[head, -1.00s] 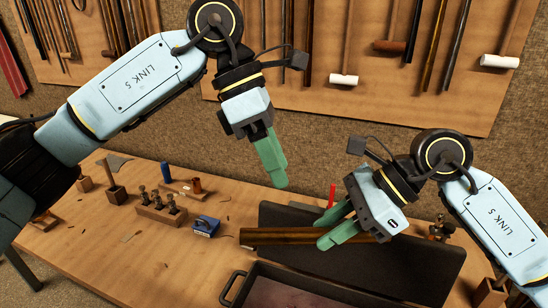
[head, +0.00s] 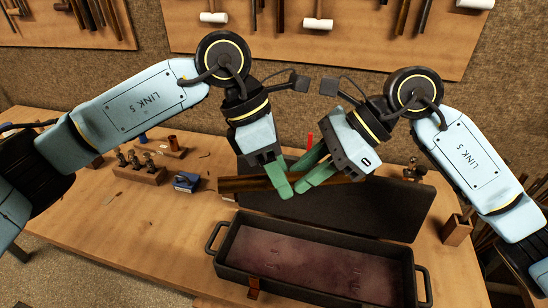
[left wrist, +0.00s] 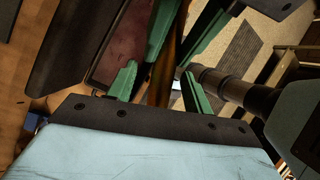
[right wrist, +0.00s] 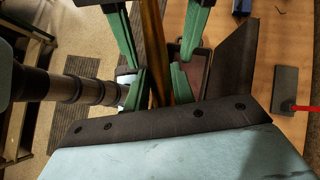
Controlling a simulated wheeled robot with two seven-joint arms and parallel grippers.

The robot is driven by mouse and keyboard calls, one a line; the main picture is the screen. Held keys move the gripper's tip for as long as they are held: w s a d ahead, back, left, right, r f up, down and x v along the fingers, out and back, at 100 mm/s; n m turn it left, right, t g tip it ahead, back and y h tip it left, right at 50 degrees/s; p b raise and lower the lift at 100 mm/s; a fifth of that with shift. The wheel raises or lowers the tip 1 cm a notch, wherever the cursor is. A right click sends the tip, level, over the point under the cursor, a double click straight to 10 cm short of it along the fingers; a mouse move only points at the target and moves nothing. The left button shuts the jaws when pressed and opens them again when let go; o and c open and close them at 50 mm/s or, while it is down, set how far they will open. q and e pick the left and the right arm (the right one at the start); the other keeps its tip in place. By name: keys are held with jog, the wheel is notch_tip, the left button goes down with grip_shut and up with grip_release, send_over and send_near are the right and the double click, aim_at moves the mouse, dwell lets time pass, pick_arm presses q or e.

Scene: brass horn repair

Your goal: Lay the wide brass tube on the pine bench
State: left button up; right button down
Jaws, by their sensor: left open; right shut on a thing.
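The wide brass tube (head: 240,184) is dark golden-brown and roughly level, above the case's back edge in front of its raised lid. My right gripper (head: 308,172) is shut on it toward its right end. My left gripper (head: 279,180) is at the tube just left of the right one, its open fingers on both sides of the tube. The tube (left wrist: 163,70) shows between the left fingers in the left wrist view, and the tube (right wrist: 155,60) runs between the right fingers in the right wrist view. The pine bench (head: 95,222) lies below.
An open dark case (head: 222,262) with mauve lining and side handles stands at the front; its lid (head: 395,205) is raised behind. A wooden block with pegs (head: 138,172), a blue box (head: 186,181) and a copper-coloured cylinder (head: 173,143) stand left. The bench's front left is mostly clear.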

pick_arm(q)
jog(key=shift+w, duration=0.1)
jog(key=c, duration=0.9)
jog(key=o, duration=0.9)
